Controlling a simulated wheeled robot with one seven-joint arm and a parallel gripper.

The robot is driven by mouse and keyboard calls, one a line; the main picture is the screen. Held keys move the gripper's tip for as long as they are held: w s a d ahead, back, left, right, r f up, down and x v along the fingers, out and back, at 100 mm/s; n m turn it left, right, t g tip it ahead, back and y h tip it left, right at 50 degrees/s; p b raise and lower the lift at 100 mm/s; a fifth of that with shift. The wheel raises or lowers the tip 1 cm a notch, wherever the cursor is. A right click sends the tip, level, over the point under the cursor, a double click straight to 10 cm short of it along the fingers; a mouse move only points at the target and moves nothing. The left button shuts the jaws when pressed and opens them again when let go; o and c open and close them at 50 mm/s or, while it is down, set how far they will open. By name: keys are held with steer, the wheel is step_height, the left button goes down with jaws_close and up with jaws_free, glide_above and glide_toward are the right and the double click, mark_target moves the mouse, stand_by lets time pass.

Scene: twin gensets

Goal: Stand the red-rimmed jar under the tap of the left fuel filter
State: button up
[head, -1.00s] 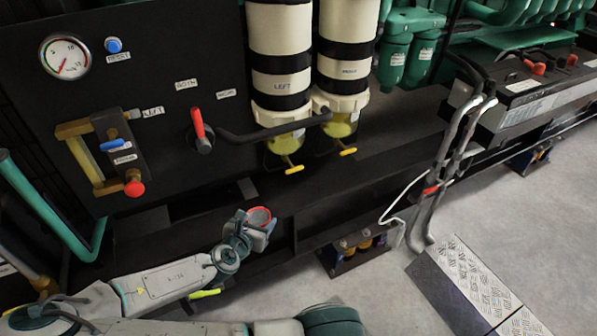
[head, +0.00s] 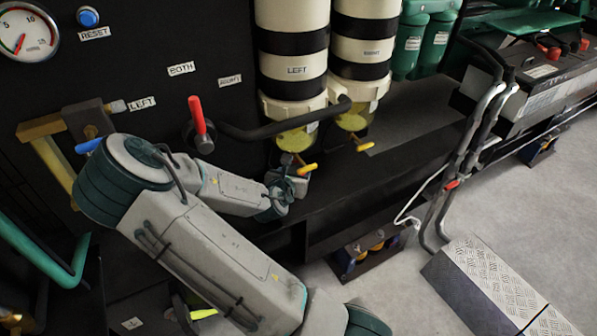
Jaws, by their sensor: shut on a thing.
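A second filter (head: 361,50) with its own yellow tap (head: 364,145) stands to the right. A red-handled lever (head: 197,115) and a black hose (head: 270,132) are close above my arm. The dark ledge (head: 400,150) is clear to the right.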

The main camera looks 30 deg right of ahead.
steer(key=shift+w+d+f+b, duration=0.15)
steer(key=shift+w+f+b, duration=0.3)
steer(key=shift+w+b, duration=0.25)
steer(key=shift+s+d+r, duration=0.1)
steer(key=shift+d, duration=0.1)
steer(key=o, duration=1.1)
steer(key=shift+c, duration=0.2)
